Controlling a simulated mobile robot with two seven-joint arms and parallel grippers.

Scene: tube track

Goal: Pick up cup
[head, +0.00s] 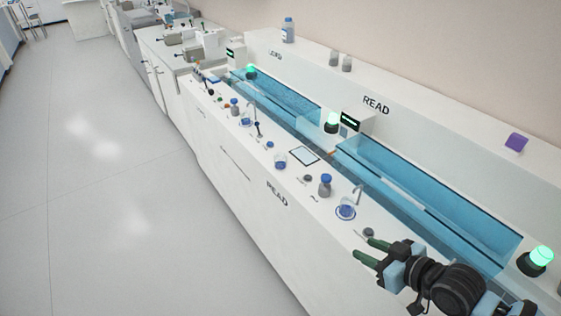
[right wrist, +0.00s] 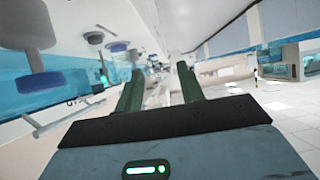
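A small clear cup with blue in it (head: 280,161) stands on the white counter (head: 308,214) in the head view, left of a blue-capped grey bottle (head: 325,185). I cannot tell for certain that it is the task's cup. My right gripper (head: 366,250) has green fingers and is at the lower right, near the counter's front edge, well apart from that cup. In the right wrist view its fingers (right wrist: 160,88) stand apart with nothing held between them. The cup cannot be made out clearly in the right wrist view. My left gripper is not in view.
A round blue basin (head: 345,211) with a tap and a small grey round object (head: 368,232) are close to the right gripper. A tablet (head: 304,156) lies flat behind the cup. Blue transparent covers (head: 430,195) run along the back. The floor (head: 120,200) at left is clear.

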